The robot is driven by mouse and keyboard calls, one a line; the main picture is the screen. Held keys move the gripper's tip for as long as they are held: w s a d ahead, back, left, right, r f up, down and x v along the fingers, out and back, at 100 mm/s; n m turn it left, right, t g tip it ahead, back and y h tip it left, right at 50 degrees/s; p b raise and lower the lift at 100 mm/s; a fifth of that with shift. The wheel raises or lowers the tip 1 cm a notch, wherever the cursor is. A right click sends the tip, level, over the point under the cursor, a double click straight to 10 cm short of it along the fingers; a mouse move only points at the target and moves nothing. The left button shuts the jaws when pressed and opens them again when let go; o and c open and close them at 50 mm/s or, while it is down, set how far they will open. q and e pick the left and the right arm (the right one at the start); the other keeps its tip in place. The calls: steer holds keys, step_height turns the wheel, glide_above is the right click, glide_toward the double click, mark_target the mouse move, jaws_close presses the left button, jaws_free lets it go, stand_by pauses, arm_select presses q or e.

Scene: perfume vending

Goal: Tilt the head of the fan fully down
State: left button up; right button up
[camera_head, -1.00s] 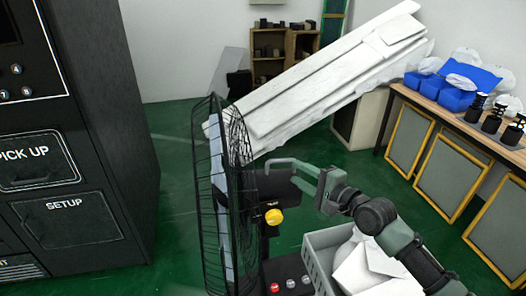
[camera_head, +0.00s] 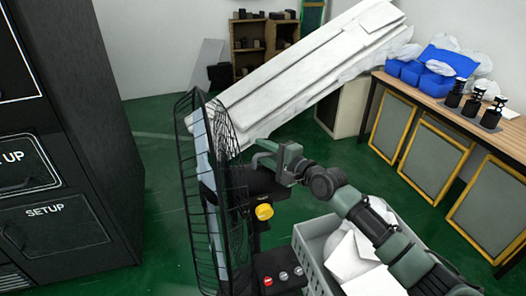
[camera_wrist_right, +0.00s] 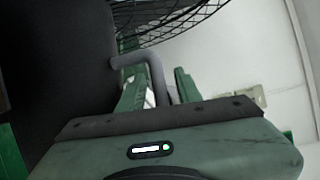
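The black fan (camera_head: 207,180) stands on a dark post, its round wire cage seen nearly edge-on and facing left. The cage stands close to upright. Behind it is the dark fan head housing, with a yellow knob (camera_head: 264,211) below. My right gripper (camera_head: 268,156) is at the back of the housing. In the right wrist view, a bent grey handle (camera_wrist_right: 158,80) lies between its two parted green fingers (camera_wrist_right: 160,92). I cannot tell whether the fingers touch the handle. The cage edge (camera_wrist_right: 160,18) shows at the top there. My left gripper is out of view.
A control box (camera_head: 280,276) with red and white buttons is at the fan's base. A grey crate (camera_head: 313,262) of white pieces stands beside it, under my right arm. A black vending machine (camera_head: 90,130) is at left. A workbench (camera_head: 448,98) with bottles is at right.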

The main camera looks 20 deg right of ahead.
steer(key=shift+c, duration=0.3)
jaws_close()
stand_by(1.2)
